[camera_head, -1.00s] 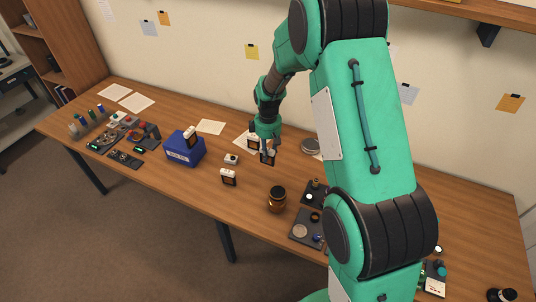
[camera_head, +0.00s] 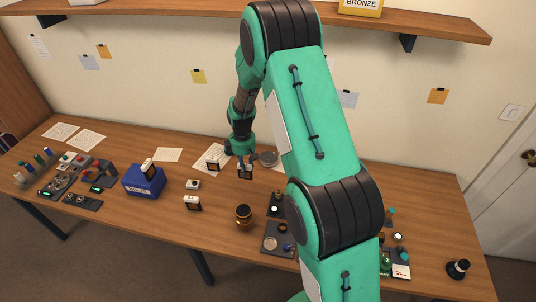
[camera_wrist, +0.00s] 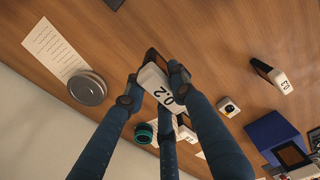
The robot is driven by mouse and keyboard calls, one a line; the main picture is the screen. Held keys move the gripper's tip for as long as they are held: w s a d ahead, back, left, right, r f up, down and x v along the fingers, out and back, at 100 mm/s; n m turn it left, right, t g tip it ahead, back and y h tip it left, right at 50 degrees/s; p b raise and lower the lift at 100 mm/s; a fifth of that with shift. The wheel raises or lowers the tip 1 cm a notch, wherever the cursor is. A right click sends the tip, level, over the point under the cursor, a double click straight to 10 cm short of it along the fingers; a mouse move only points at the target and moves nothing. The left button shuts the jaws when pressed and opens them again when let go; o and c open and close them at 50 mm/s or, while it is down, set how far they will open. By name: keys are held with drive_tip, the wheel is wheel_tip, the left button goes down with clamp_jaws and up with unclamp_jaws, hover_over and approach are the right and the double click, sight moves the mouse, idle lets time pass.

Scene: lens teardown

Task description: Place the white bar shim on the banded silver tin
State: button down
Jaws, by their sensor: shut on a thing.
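My gripper (camera_head: 244,161) is shut on the white bar shim (camera_wrist: 158,80), which is marked 0.2 and has a dark part at one end. In the wrist view my gripper (camera_wrist: 155,88) has its blue fingers around it. In the head view the held shim (camera_head: 246,174) hangs below the fingers, above or near the tabletop; the gap is unclear. The round silver tin (camera_head: 268,158) lies flat just right of my gripper, beside the arm. In the wrist view the tin (camera_wrist: 87,88) is left of the fingers, apart from the shim, its top bare.
A similar white-and-black piece (camera_head: 213,165) stands left of my gripper, and another (camera_head: 193,203) stands nearer the front. A small white block (camera_head: 193,184), a blue box (camera_head: 144,181) and an amber jar (camera_head: 243,216) are around. A paper sheet (camera_wrist: 56,50) lies beside the tin.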

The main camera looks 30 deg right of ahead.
drive_tip(key=s+d+p, duration=0.4)
drive_tip(key=d+p, duration=0.3)
drive_tip(key=d, duration=0.6)
drive_tip(key=shift+f, duration=0.45)
drive_tip(key=shift+d, duration=0.1)
drive_tip(key=p, duration=0.2)
approach(269, 156)
drive_tip(key=shift+d, duration=0.1)
drive_tip(key=shift+f, duration=0.15)
drive_tip(key=shift+f+p, duration=0.4)
drive_tip(key=shift+f, duration=1.25)
drive_tip(key=shift+f, duration=0.15)
